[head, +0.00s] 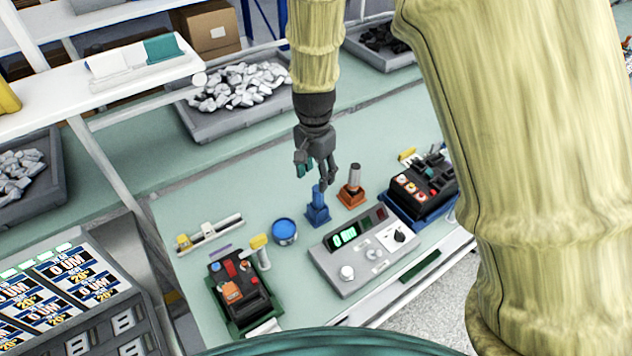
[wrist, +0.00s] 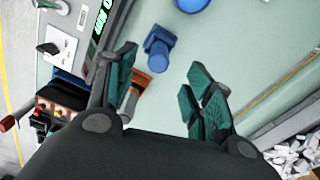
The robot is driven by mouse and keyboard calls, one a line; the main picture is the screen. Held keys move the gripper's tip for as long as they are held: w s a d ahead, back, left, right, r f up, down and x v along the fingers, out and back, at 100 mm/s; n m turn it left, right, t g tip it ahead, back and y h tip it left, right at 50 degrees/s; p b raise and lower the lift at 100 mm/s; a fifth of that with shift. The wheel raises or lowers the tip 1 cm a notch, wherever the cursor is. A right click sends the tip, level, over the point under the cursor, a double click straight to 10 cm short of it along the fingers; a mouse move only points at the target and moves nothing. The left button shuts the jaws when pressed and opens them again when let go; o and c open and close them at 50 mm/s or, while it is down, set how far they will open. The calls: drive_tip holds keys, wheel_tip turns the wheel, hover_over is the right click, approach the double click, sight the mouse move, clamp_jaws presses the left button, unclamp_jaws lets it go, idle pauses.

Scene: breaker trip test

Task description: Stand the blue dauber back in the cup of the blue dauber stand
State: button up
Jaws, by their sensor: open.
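The blue dauber (head: 319,194) stands upright at the blue dauber stand (head: 317,216) on the green bench top and looks seated in its cup. In the wrist view the dauber (wrist: 154,46) and the stand (wrist: 162,34) show beyond the fingertips. My gripper (head: 317,178) is open and empty, pointing down just above the dauber. Its teal finger pads are spread apart in the wrist view (wrist: 163,68), and nothing is between them. The cup's inside is hidden.
An orange stand (head: 351,197) with a grey-topped dauber is close on the right. A blue round pot (head: 284,231) is on the left. A grey meter box (head: 364,250) with a lit display lies in front. Breaker units stand at front left (head: 240,290) and right (head: 425,185).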

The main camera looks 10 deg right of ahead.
drive_tip(key=shift+r, duration=0.6)
drive_tip(key=o, duration=1)
drive_tip(key=shift+o, duration=0.2)
wheel_tip(320, 180, up, 9)
drive_tip(key=p, duration=0.8)
